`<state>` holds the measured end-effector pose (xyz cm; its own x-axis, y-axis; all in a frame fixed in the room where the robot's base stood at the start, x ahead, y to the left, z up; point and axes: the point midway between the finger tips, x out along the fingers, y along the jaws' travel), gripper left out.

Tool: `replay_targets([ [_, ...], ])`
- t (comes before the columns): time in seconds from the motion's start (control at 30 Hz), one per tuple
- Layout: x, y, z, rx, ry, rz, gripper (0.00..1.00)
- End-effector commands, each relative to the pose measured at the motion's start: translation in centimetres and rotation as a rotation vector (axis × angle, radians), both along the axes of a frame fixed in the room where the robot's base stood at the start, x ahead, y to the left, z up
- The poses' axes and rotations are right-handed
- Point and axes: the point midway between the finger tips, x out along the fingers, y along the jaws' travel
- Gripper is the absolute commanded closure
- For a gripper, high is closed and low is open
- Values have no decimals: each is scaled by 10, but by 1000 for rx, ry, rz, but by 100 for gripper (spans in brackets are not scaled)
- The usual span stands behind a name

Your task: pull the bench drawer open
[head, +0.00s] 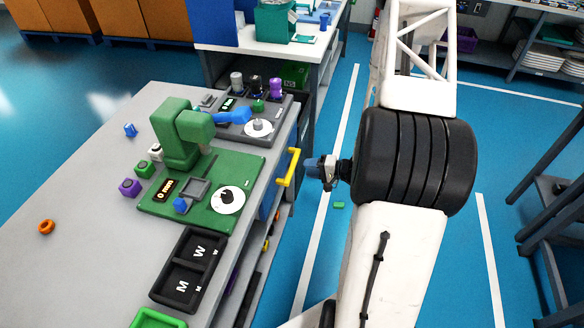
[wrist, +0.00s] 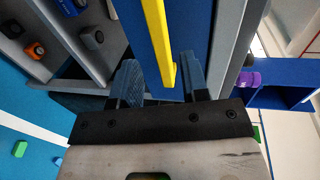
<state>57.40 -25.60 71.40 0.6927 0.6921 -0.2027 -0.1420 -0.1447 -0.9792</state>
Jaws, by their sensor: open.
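The bench drawer has a blue front (head: 267,200) on the right side of the grey bench, with a yellow bar handle (head: 289,167) standing out from it. The drawer looks shut, though its edges are partly hidden by the handle and bench top. My gripper (head: 312,165) is just right of the handle in the head view, with a small gap between them. In the wrist view the open blue fingers (wrist: 160,82) lie either side of the yellow handle's lower end (wrist: 160,42), with the blue drawer front (wrist: 193,25) behind. Nothing is gripped.
On the bench top (head: 80,225) stand a green machine (head: 182,140), a black two-part tray (head: 188,270) and several small coloured parts. Open shelves (wrist: 60,40) sit beside the drawer. A small green block (head: 339,205) lies on the blue floor, which is otherwise clear nearby.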

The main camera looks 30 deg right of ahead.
Motion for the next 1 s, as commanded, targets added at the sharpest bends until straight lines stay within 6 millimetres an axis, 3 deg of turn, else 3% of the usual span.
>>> replay_targets([
  [0.7, 44, 45, -13, 0, 0, 2, 59],
  [1.0, 50, 50, -15, 0, 0, 0, 59],
])
